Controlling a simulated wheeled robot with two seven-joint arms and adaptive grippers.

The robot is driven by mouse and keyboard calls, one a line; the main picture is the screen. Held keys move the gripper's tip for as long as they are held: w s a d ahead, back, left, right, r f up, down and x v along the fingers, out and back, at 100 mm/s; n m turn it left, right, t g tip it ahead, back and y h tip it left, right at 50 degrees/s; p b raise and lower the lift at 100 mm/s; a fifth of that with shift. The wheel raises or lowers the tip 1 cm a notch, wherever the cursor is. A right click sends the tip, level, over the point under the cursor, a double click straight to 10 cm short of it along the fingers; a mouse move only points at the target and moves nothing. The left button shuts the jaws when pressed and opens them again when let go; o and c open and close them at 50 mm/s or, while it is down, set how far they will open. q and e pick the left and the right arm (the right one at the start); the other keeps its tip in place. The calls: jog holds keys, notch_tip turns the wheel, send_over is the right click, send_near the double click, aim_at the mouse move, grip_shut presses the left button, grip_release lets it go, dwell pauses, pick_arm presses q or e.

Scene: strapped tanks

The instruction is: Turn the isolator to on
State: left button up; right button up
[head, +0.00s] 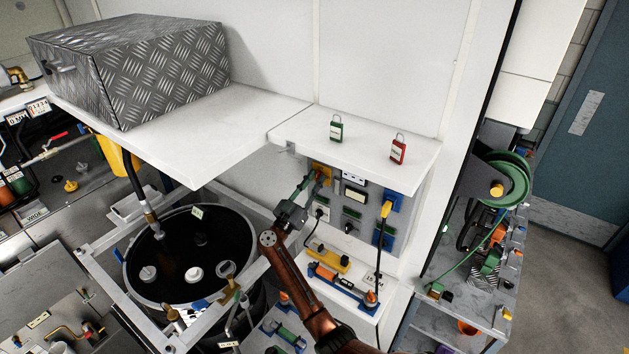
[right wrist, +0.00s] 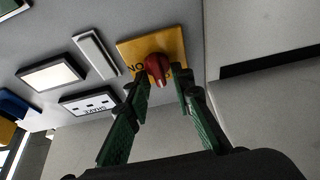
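The isolator is a red rotary knob (right wrist: 157,69) on a yellow square plate (right wrist: 128,49), fixed to the grey panel. In the right wrist view, inverted lettering that looks like "ON" shows left of the knob; the rest of the plate's lettering is hidden. In the head view the yellow plate (head: 321,172) is at the panel's upper left, partly covered by my gripper. My right gripper (head: 308,186) is open, its green fingers (right wrist: 160,88) apart on either side of the knob's near end. I cannot tell whether they touch it. My left gripper is not in view.
A white shelf (head: 375,155) with a green padlock (head: 336,128) and a red padlock (head: 398,149) overhangs the panel. Blue-plated and green fittings sit right of the isolator. A black tank (head: 190,255) stands left of my arm. A cable hangs at the panel's right.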

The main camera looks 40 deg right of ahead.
grip_shut()
jog(key=shift+m, duration=0.4)
jog(key=m+g+b, duration=0.1)
jog(key=m, duration=0.1)
jog(key=m+g+b, duration=0.1)
jog(key=m+g, duration=0.1)
jog(key=m, duration=0.1)
jog(key=shift+f+m+b, duration=0.15)
jog(key=shift+m+b, duration=0.15)
jog(key=shift+b, duration=0.05)
jog(key=shift+m+g+y+b, duration=0.75)
jog(key=shift+m+b, duration=0.7)
jog(key=shift+m, duration=1.2)
jog(key=shift+m+g+y+b, duration=0.45)
jog(key=shift+m+g+b, duration=0.75)
jog(key=shift+m, duration=1.5)
jog(key=shift+m+g+y+b, duration=0.6)
jog(key=shift+m+b, duration=1.15)
jog(key=shift+m, duration=0.9)
